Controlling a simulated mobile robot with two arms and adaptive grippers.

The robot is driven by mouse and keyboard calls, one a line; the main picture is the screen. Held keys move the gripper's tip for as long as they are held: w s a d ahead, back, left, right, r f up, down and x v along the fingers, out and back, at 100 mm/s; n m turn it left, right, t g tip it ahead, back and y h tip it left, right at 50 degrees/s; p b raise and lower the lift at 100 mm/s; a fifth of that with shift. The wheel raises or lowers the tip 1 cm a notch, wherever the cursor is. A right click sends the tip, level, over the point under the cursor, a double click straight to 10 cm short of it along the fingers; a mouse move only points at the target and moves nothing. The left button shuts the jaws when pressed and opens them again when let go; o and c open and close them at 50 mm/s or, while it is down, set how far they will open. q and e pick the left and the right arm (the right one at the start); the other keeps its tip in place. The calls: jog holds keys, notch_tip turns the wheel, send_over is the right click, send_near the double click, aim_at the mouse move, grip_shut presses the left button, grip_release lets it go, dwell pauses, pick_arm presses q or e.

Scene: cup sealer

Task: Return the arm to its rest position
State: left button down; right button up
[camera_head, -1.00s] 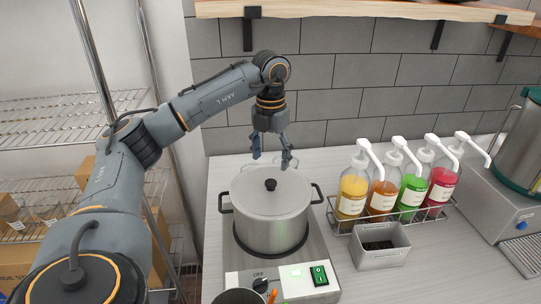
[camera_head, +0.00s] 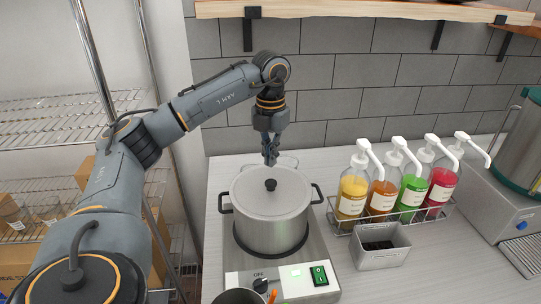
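My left arm reaches in from the left over the counter. Its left gripper (camera_head: 271,155) points down just above and behind the black knob of the pot's lid, with its fingers brought together. I see nothing between the fingers. The lidded steel pot (camera_head: 270,210) stands upright on the hot plate (camera_head: 318,262), and its lid lies flat on it. From this angle I cannot tell the exact gap between the fingertips and the lid. My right gripper is not in view.
A rack of pump bottles (camera_head: 352,190) with coloured syrups stands right of the pot. A steel container (camera_head: 380,246) sits in front of it. A wooden shelf (camera_head: 360,10) hangs above. A wire rack (camera_head: 70,135) stands at the left.

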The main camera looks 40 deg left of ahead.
aim_at(270, 183)
pick_arm(q)
jog(key=shift+f, duration=0.3)
jog(key=shift+f+b, duration=2)
jog(key=shift+f, duration=0.75)
jog(key=shift+r+p, duration=2.1)
jog(key=shift+r, duration=1.4)
